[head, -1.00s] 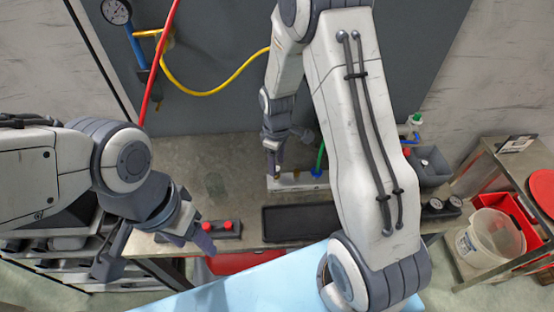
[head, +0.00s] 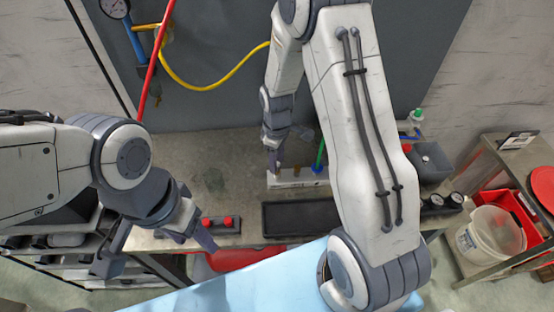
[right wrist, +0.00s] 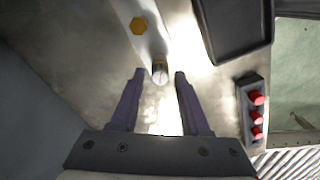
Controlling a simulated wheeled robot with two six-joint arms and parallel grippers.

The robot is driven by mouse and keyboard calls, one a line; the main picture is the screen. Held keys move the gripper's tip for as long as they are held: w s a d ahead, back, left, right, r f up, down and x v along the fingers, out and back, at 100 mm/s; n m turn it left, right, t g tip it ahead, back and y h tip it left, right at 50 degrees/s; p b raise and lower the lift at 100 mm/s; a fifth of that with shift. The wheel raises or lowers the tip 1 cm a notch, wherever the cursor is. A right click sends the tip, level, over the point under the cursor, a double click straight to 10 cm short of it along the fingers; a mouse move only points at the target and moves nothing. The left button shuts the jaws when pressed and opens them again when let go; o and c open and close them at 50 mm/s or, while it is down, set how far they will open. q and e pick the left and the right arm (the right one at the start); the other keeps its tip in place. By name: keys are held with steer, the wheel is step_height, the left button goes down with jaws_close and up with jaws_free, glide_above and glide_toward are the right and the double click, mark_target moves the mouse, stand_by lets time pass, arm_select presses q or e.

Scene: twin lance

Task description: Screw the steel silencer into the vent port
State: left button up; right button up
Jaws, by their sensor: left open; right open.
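A pale manifold block (head: 298,178) stands on the bench, with a blue fitting and green hose at its right. My right gripper (head: 273,165) points down at its left end. In the right wrist view, a short steel cylinder (right wrist: 159,72), which looks like the silencer, stands at the block's end. My right gripper (right wrist: 158,75) is open, one finger on each side of it with gaps. Whether the cylinder sits in a port cannot be told. A brass hex fitting (right wrist: 139,26) is farther along the block. My left gripper (head: 157,256) is open and empty near the bench's front edge.
A black tray (head: 300,217) lies in front of the block. A strip with red knobs (head: 222,226) is to its left, and gauges (head: 443,203) to its right. A white bucket (head: 492,236) stands on the right-hand shelf. Bare bench lies left of the block.

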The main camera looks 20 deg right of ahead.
steer(key=n, duration=0.6)
steer(key=shift+p, duration=0.35)
steer(key=n, duration=0.4)
steer(key=shift+n, duration=0.4)
steer(key=n, duration=0.3)
steer(key=shift+p, duration=0.3)
jaws_close()
steer(key=m, duration=0.6)
steer(key=shift+p, duration=0.3)
steer(key=m, duration=1.2)
steer(key=shift+p, duration=0.4)
steer(key=m, duration=0.7)
steer(key=shift+w, duration=0.1)
jaws_free()
